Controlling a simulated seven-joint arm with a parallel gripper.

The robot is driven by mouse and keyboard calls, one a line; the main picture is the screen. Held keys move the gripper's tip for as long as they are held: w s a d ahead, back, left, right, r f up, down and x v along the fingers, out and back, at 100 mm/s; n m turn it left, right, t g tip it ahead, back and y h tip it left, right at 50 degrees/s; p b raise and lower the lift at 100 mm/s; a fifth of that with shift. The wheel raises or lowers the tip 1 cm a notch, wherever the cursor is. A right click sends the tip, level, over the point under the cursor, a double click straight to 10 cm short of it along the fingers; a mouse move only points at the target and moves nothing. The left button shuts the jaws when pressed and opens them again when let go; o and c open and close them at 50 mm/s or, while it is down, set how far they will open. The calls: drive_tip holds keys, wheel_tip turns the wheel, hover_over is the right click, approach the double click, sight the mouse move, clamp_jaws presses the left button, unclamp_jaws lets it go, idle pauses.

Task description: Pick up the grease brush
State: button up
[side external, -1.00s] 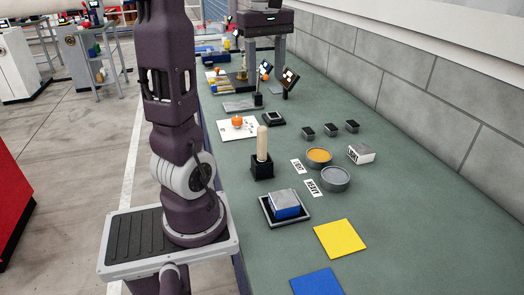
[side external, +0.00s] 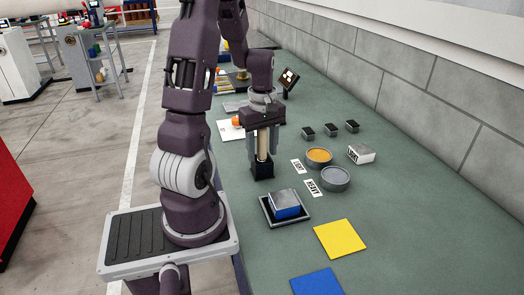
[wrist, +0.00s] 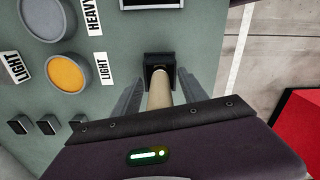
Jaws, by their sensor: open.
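The grease brush (side external: 262,144) stands upright in a black square holder (side external: 262,171), with its pale wooden handle pointing up. The wrist view also shows the handle (wrist: 160,92) and the black holder (wrist: 158,62); the brush's lower end is hidden inside the holder. My gripper (side external: 263,150) is open and points down over the brush. Its two fingers stand on either side of the handle. In the wrist view the fingers (wrist: 158,90) flank the handle with a gap on each side.
An orange-filled tin (side external: 319,155) and a grey tin (side external: 335,178) stand to the right, beside LIGHT and HEAVY labels. A tray (side external: 268,210) holding a blue-and-grey block lies in front. Yellow (side external: 340,239) and blue (side external: 317,283) squares lie nearer. Open bench surrounds them.

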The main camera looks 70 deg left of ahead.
drive_tip(key=shift+f, duration=0.1)
clamp_jaws()
wheel_tip(320, 180, up, 10)
drive_tip(key=shift+r, duration=0.1)
idle(0.4)
